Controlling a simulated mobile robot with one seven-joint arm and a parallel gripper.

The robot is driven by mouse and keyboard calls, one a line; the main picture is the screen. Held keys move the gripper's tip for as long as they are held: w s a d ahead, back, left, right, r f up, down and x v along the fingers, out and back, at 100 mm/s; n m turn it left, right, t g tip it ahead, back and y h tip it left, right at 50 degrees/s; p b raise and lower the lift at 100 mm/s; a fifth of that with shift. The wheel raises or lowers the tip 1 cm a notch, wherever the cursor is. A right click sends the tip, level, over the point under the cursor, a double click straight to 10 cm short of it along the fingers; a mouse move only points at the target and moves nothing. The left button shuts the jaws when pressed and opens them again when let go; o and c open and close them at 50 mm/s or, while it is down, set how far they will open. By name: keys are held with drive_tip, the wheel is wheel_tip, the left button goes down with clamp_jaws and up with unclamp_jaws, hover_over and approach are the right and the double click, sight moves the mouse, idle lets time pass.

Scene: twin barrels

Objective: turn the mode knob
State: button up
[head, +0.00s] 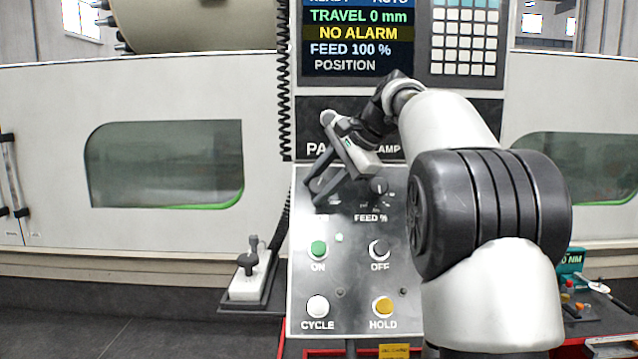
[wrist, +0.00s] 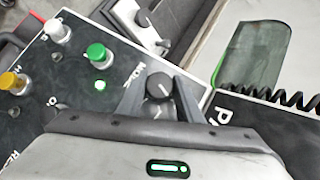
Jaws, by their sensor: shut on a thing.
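The mode knob (wrist: 159,86) is a round dark knob with a white pointer line, on the panel beside the green ON button (wrist: 98,55). My gripper (wrist: 155,92) is shut on the knob, with one finger on each side of it in the wrist view. In the head view my gripper (head: 322,188) is at the upper left of the sloped control panel (head: 345,285) and hides the knob and most of its label. The lower part of the knob is cut off by my gripper body in the wrist view.
The FEED % knob (head: 378,187) is close to the right of my gripper. Below are the ON button (head: 318,249), OFF button (head: 379,250), CYCLE button (head: 317,306) and HOLD button (head: 382,306). A joystick box (head: 249,275) stands left of the panel. A coiled cable (head: 284,100) hangs behind.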

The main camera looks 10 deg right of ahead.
drive_tip(key=shift+f+n+g+h, duration=0.2)
drive_tip(key=shift+n+g+h, duration=0.75)
drive_tip(key=shift+n, duration=0.55)
drive_tip(key=o, duration=0.9)
drive_tip(key=shift+s, duration=0.1)
drive_tip(key=shift+o, duration=0.5)
drive_tip(key=shift+r, duration=0.15)
drive_tip(key=shift+v, duration=0.8)
drive_tip(key=s+d+r+b, duration=0.1)
drive_tip(key=s+d+b, duration=0.3)
drive_tip(key=s+d, duration=0.4)
drive_tip(key=shift+s+d, duration=0.3)
drive_tip(key=shift+s, duration=0.35)
